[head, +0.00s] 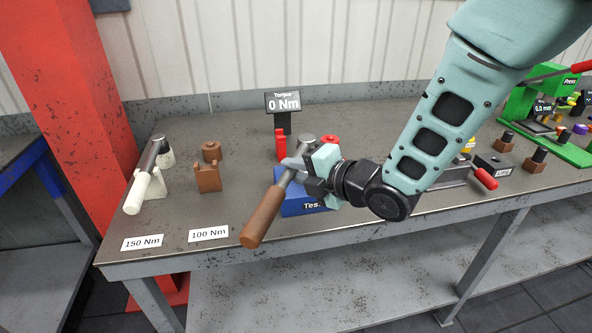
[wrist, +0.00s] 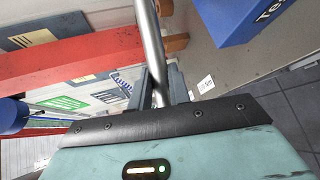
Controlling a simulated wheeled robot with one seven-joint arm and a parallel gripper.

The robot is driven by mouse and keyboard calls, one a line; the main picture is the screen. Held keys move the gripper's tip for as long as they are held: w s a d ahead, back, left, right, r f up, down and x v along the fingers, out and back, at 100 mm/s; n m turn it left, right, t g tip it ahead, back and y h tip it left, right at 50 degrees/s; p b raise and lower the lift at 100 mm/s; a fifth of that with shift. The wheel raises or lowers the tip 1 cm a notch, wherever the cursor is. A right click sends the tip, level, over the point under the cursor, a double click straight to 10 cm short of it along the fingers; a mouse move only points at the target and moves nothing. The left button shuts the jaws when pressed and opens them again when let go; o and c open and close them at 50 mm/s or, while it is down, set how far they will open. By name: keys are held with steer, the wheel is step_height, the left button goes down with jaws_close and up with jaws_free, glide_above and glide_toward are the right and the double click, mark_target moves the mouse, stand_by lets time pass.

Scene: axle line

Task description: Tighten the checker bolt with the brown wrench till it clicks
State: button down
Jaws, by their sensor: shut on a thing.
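In the head view, my gripper (head: 303,168) is shut on the metal shaft of the brown wrench (head: 263,217). The wrench is tilted, its brown handle toward the front edge of the bench and its grey head up at the back. The shaft also shows between my fingers in the wrist view (wrist: 149,40). The blue checker (head: 296,204) sits behind and below my gripper, which covers much of it. A display (head: 283,102) behind it reads 0 Nm. The checker bolt is hidden or cannot be made out. Whether the wrench head touches anything is unclear.
A white-handled wrench (head: 140,190) rests in a white holder by the 150 Nm label (head: 142,243). The brown holder (head: 207,177) behind the 100 Nm label (head: 208,234) is empty. A red upright (head: 280,146) stands by the checker. A green press (head: 522,103) is at right.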

steer(key=shift+f+b, duration=1.55)
steer(key=shift+b, duration=0.6)
steer(key=shift+w+a+m+t+h+b, duration=0.15)
steer(key=shift+a+m+t+h+b, duration=0.3)
steer(key=shift+b, duration=0.6)
steer(key=shift+w+a+r+m+t, duration=0.1)
steer(key=shift+a+m+t, duration=0.2)
steer(key=shift+m+t, duration=0.05)
steer(key=shift+s+d+n+g+y+b, duration=0.2)
steer(key=shift+d+n+g+y+b, duration=0.3)
steer(key=shift+b, duration=2.1)
steer(key=shift+r, duration=0.2)
